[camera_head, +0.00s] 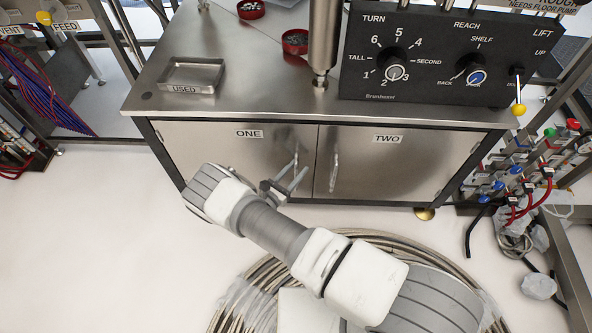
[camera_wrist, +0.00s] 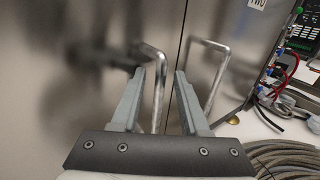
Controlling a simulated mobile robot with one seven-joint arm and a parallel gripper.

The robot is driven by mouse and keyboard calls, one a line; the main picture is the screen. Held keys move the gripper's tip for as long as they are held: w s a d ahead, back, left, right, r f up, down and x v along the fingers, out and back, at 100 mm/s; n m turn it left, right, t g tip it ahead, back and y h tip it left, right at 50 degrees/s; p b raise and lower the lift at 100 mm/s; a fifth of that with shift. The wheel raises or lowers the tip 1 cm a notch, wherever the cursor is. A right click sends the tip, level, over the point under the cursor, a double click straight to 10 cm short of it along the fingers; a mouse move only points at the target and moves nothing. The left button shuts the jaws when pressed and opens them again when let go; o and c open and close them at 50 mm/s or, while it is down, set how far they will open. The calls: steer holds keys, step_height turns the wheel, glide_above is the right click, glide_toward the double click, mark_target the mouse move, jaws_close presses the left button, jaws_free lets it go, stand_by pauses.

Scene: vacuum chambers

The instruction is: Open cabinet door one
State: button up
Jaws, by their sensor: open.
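Cabinet door one (camera_head: 215,150) is the left steel door under the workbench, labelled ONE. It looks shut, flush with door two (camera_head: 385,165) on its right. In the wrist view, door one (camera_wrist: 90,25) fills the left, and its bent metal bar handle (camera_wrist: 160,85) stands near the seam. My gripper (camera_head: 298,175) is in front of door one, close to the seam. In the wrist view, my gripper (camera_wrist: 160,74) is open, with the handle of door one showing between its two fingers. I cannot tell whether either finger touches the bar. Part of the handle's lower end is hidden.
The handle of door two (camera_wrist: 222,75) stands just right of my right finger. A coiled hose (camera_head: 265,275) lies on the floor under my arm. Valves with red cables (camera_head: 525,185) crowd the right side. Pale floor (camera_head: 90,240) at the left is clear.

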jaws_close()
stand_by(1.4)
